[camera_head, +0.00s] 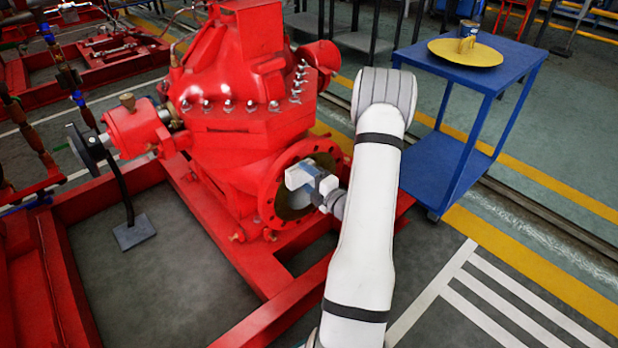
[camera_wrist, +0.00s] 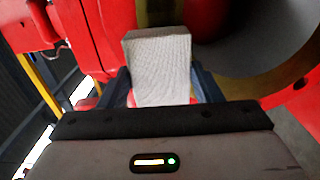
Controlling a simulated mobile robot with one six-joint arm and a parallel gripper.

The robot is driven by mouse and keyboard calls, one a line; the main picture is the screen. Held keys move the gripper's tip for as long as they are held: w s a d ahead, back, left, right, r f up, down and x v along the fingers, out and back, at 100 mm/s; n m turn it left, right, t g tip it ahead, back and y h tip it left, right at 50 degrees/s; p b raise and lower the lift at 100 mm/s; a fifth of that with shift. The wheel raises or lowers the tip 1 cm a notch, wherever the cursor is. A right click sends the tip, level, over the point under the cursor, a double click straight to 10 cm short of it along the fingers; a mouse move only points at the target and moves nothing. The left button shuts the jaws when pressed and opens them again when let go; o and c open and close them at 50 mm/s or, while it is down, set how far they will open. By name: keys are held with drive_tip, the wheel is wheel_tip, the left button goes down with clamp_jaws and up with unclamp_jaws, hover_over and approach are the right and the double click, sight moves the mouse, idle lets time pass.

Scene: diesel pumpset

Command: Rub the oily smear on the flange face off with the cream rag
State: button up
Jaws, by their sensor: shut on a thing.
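The red pump's round flange (camera_head: 268,197) faces my arm, with bolt holes around its rim and a wide bore in the middle. My gripper (camera_head: 310,182) is in front of the flange, over its bore and right side. It is shut on the cream rag, a pale, woven block (camera_wrist: 158,66) between the two dark fingers in the wrist view. The rag's far end is close to the flange (camera_wrist: 296,78); I cannot tell whether it touches. A dark olive-brown patch (camera_wrist: 160,12) shows just beyond the rag and may be the oily smear. The rag hides part of the face.
The red base frame (camera_head: 262,328) runs below the pump. A blue trolley (camera_head: 520,62) at the right bears a yellow round tray (camera_head: 450,56) with a can (camera_head: 467,31) on it. Striped floor (camera_head: 490,300) lies open at the lower right.

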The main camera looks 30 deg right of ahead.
drive_tip(key=shift+w+a, duration=0.1)
drive_tip(key=shift+w, duration=0.55)
idle(0.3)
drive_tip(key=shift+w+d+p, duration=0.2)
drive_tip(key=shift+d+p, duration=0.45)
drive_tip(key=shift+d, duration=1)
drive_tip(key=shift+d, duration=0.1)
drive_tip(key=shift+w+d+p, duration=0.15)
drive_tip(key=shift+d+p, duration=0.05)
drive_tip(key=shift+d, duration=0.55)
drive_tip(key=shift+w+d+p, duration=0.1)
drive_tip(key=shift+d+p, duration=0.1)
drive_tip(key=shift+d, duration=0.55)
drive_tip(key=shift+w+d+p, duration=0.15)
drive_tip(key=shift+d+p, duration=0.15)
drive_tip(key=shift+d, duration=1.3)
